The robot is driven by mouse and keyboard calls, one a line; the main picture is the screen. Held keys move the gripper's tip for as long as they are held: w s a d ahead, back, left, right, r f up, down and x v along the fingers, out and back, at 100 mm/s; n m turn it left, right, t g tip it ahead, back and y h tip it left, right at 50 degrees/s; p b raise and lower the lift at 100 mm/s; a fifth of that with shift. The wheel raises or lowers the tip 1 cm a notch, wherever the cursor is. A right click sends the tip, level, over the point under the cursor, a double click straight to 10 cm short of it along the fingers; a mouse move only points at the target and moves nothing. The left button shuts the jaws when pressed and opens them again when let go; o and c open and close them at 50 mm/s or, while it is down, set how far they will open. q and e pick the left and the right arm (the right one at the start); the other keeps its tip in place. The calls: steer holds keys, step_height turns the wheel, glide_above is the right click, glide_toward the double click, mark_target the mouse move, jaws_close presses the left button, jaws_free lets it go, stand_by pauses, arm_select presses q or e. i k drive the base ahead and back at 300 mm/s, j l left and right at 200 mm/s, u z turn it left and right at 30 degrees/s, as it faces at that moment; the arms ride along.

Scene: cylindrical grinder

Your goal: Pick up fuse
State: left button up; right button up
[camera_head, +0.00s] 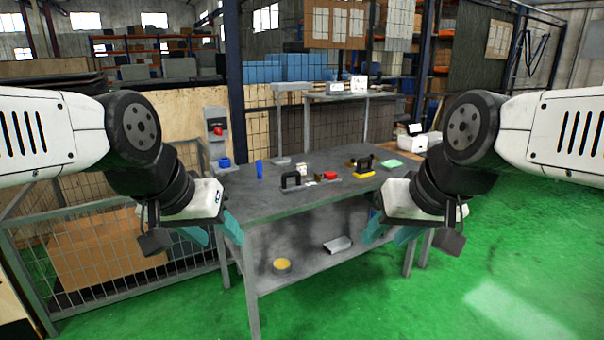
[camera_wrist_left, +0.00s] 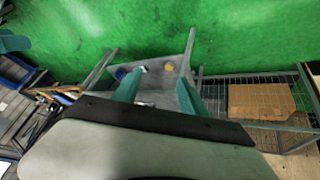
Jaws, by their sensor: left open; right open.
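A grey workbench (camera_head: 240,205) stands ahead with small items on its top. I cannot tell which item is the fuse at this size. The items include a black handled tool (camera_head: 291,180), a red piece (camera_head: 330,176), a small pale block (camera_head: 302,169), and a blue cylinder (camera_head: 259,169). My left gripper (camera_head: 213,232) is open and empty, near the bench's left front corner. Its teal fingers also show apart in the left wrist view (camera_wrist_left: 157,88). My right gripper (camera_head: 391,233) is open and empty near the bench's right side. Neither gripper touches an item.
A black-and-yellow tool (camera_head: 361,166) and a green pad (camera_head: 391,163) lie at the bench's right. The lower shelf holds a yellow round dish (camera_head: 282,264) and a grey tray (camera_head: 338,244). A mesh fence (camera_head: 110,256) stands left. Green floor (camera_head: 500,240) is open at right.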

mark_target(301, 167)
steer(key=i+l+u, duration=0.45)
steer(key=i+l, duration=0.2)
steer(key=i, duration=0.5)
steer(key=i+l+u, duration=0.5)
steer(key=i+l, duration=0.55)
